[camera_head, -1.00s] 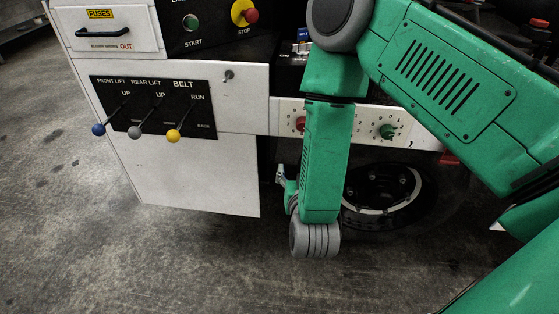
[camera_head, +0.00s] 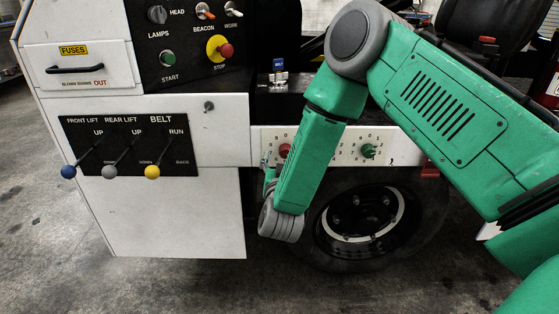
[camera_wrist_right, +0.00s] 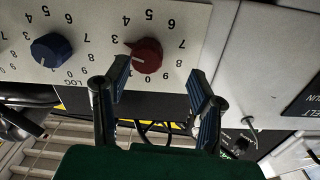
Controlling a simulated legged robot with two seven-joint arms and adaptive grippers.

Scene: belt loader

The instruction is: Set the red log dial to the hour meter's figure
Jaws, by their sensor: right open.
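The red log dial (camera_head: 285,150) sits on the white dial panel (camera_head: 325,160), partly behind my right arm in the head view. I cannot make out the hour meter's figure. My left gripper is not in view.
A green dial (camera_head: 369,150) sits right of the red one, and a blue dial (camera_wrist_right: 50,50) shows in the wrist view. Belt and lift levers (camera_head: 112,168) stick out at left. A wheel (camera_head: 362,215) is below the panel.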

